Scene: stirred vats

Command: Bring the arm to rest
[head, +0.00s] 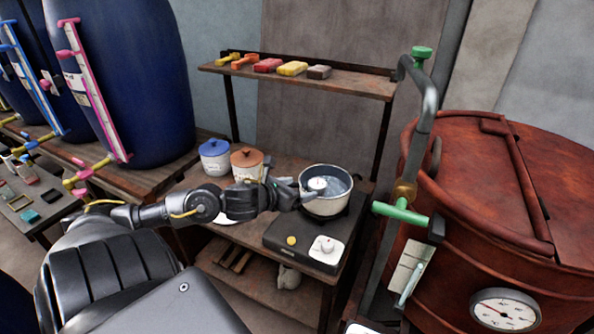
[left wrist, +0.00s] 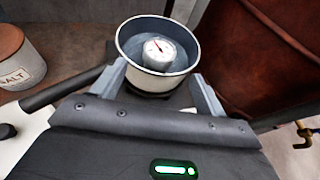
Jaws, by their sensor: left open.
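My left arm (head: 155,212) reaches in from the left across the wooden bench. Its gripper (head: 301,195) is open at the near left side of a cream pot (head: 327,205). In the left wrist view the two fingers of the left gripper (left wrist: 160,85) stand apart, with the pot (left wrist: 152,86) just beyond and between them. A round white dial thermometer (left wrist: 159,54) sits inside the pot. Nothing shows held between the fingers; whether they touch the pot I cannot tell. My right gripper is not in view.
A shelf (head: 340,84) is above. A red vat (head: 500,220) and grey pipe (head: 421,130) are close right.

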